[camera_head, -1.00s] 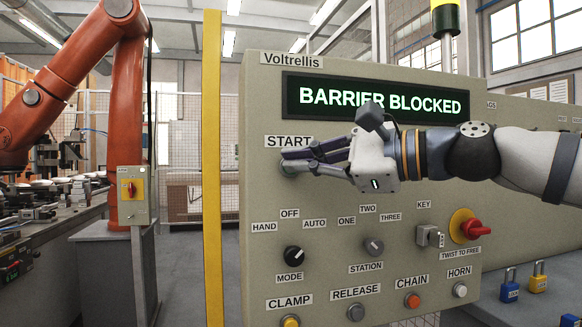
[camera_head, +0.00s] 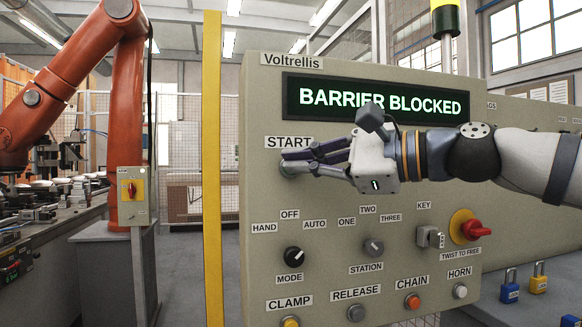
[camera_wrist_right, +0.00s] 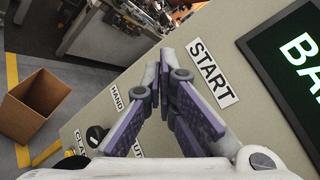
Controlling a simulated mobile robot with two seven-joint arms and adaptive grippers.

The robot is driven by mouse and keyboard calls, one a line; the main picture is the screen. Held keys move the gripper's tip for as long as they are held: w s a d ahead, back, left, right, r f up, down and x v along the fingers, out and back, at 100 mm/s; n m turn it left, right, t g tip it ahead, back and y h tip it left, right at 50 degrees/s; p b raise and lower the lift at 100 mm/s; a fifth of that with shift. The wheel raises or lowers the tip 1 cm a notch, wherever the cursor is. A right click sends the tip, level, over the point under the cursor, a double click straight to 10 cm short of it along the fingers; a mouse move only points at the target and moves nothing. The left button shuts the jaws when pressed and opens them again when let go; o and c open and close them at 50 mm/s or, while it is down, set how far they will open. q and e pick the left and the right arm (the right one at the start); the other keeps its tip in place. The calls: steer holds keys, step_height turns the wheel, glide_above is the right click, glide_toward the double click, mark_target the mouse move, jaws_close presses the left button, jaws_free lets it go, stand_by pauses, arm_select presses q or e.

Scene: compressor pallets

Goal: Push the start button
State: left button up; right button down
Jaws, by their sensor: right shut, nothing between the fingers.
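The START label (camera_head: 288,142) is on the upper left of the grey control panel (camera_head: 340,222). The start button below it is hidden behind my fingertips in the head view. My right gripper (camera_head: 288,162) is shut and empty, its fingertips just under the label, at or very near the panel face; I cannot tell if they touch the button. In the right wrist view the fingers (camera_wrist_right: 165,65) come together beside the START label (camera_wrist_right: 211,73). The display (camera_head: 375,100) reads "BARRIER BLOCKED". My left gripper is not in view.
Below my right gripper are the mode knob (camera_head: 293,256), station knob (camera_head: 373,247), key switch (camera_head: 430,237) and red twist knob (camera_head: 471,229). A yellow post (camera_head: 213,170) stands left of the panel. An orange robot arm (camera_head: 125,110) stands further left.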

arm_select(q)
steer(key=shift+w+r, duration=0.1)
arm_select(e)
steer(key=shift+w, duration=0.15)
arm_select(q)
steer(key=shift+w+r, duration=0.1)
arm_select(e)
steer(key=shift+w+a, duration=0.15)
steer(key=shift+w, duration=0.15)
steer(key=shift+w+a, duration=0.15)
steer(key=shift+w, duration=0.35)
stand_by(0.4)
arm_select(q)
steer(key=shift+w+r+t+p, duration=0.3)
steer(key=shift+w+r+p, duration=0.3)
steer(key=shift+p, duration=0.1)
arm_select(e)
steer(key=shift+s+d, duration=0.3)
steer(key=shift+s, duration=0.65)
